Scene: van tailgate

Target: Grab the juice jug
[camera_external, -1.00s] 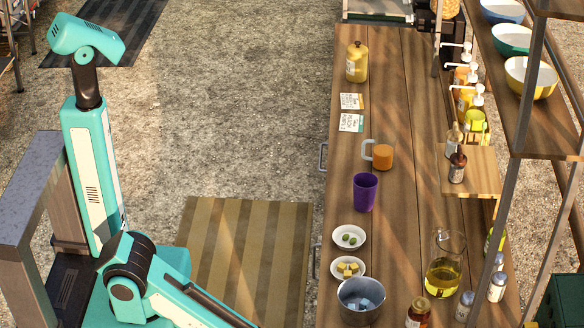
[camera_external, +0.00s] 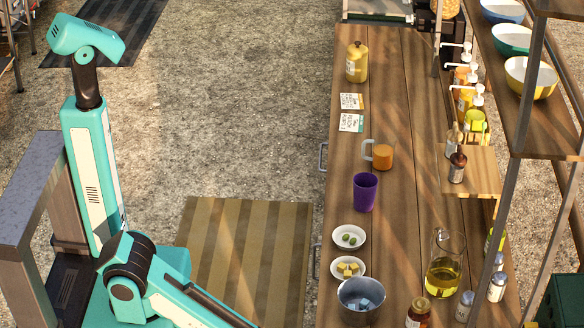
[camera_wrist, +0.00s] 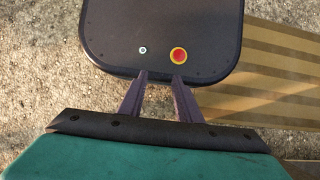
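A clear glass jug (camera_external: 444,275) with yellow liquid stands upright on the wooden counter (camera_external: 400,130), at the lower right of the external view. A yellow bottle-shaped container (camera_external: 357,62) with a dark cap stands at the counter's far left corner; I cannot tell its contents. My gripper (camera_wrist: 160,78) shows in the wrist view with its two dark fingers apart and nothing between them. It is over my own base, away from the counter. In the external view my arm runs out of the bottom edge, so the gripper is hidden there. The wrist view does not show the jug.
Near the jug are a metal pot (camera_external: 362,299), a brown bottle (camera_external: 418,313), shakers (camera_external: 497,286) and a shelf post (camera_external: 483,280). A purple cup (camera_external: 365,192), an orange mug (camera_external: 382,156) and small plates (camera_external: 348,238) stand farther left. A striped mat (camera_external: 245,260) lies before the counter.

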